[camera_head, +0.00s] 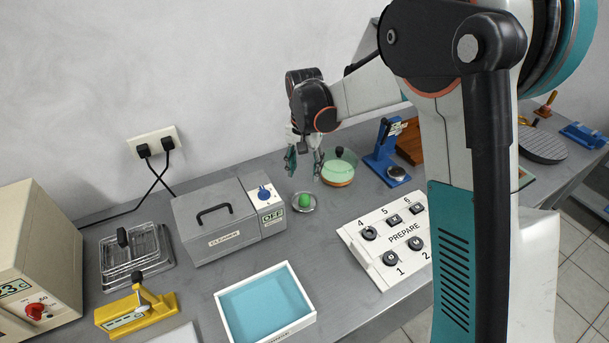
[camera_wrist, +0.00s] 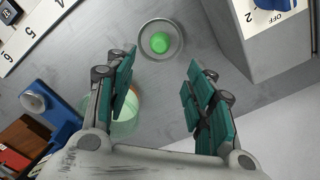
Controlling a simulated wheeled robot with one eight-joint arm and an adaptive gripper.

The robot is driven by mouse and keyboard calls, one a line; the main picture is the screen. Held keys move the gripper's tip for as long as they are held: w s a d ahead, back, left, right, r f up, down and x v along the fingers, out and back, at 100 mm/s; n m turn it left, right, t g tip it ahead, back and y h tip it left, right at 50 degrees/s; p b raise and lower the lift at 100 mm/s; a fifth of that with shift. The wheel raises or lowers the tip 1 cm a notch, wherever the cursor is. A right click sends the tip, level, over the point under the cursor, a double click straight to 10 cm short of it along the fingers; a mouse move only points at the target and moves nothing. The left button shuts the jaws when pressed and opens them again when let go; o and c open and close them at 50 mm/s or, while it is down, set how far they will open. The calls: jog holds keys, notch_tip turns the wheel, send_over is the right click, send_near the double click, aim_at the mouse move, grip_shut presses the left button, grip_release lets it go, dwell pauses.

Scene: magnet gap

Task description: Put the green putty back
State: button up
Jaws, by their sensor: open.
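The green putty (camera_head: 304,199) is a small green lump on a round metal dish (camera_head: 313,207), which stands on the grey bench between the cleaner box and the PREPARE board. In the wrist view the putty (camera_wrist: 160,43) sits inside the dish (camera_wrist: 176,54), just ahead of the fingertips. My gripper (camera_head: 304,165) is open and empty above the bench, behind the dish and apart from it. In the wrist view its teal fingers (camera_wrist: 160,75) stand wide apart. A round glass jar with a pale green inside and a dark knob (camera_head: 338,170) stands close beside my gripper, partly hidden by a finger in the wrist view.
The grey cleaner box (camera_head: 215,222) stands left of the dish. The white PREPARE board (camera_head: 392,240) with numbered round places lies to the right. A blue stand (camera_head: 384,162) is behind it. A white tray with a teal floor (camera_head: 268,306) is in front. Bare bench surrounds the dish.

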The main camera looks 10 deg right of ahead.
jog(key=s+d+r+n+t, duration=0.1)
jog(key=s+d+r+t, duration=0.1)
jog(key=s+d+r, duration=0.35)
jog(key=s+d+r+n+t, duration=0.1)
jog(key=s+d+r, duration=0.1)
jog(key=s+r, duration=0.6)
jog(key=s+d+n+t, duration=0.1)
jog(key=s+d+t, duration=0.1)
jog(key=s, duration=0.5)
jog(key=s+d+r+n+t, duration=0.1)
jog(key=s+d+t, duration=0.1)
jog(key=s, duration=0.5)
jog(key=shift+s+d, duration=0.3)
jog(key=shift+d, duration=0.55)
